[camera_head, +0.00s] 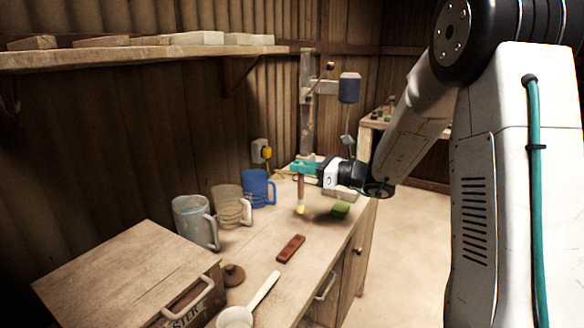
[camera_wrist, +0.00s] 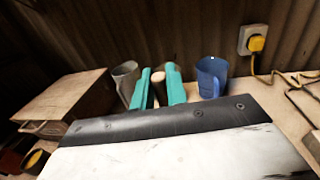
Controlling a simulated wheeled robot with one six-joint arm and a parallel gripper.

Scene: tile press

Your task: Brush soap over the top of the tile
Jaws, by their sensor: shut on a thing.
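My gripper (camera_head: 305,168), with teal fingers, is shut on a brush (camera_head: 301,188) above the bench. The brush hangs upright, with a brown handle and a pale yellow tip pointing down. In the wrist view the round handle end (camera_wrist: 157,76) shows between the teal fingers (camera_wrist: 158,88). A reddish-brown block (camera_head: 291,249) lies flat on the bench nearer the camera, apart from the brush. A pale slab (camera_head: 346,193) lies behind a green lump (camera_head: 340,210), partly hidden by my gripper. I cannot tell for sure which of these is the tile or the soap.
A grey mug (camera_head: 193,222), a beige mug (camera_head: 229,206) and a blue mug (camera_head: 256,187) stand along the wall. A wooden box (camera_head: 130,275), a brown lid (camera_head: 233,274) and a white ladle (camera_head: 262,290) are nearer. A press column (camera_head: 306,105) rises behind my gripper.

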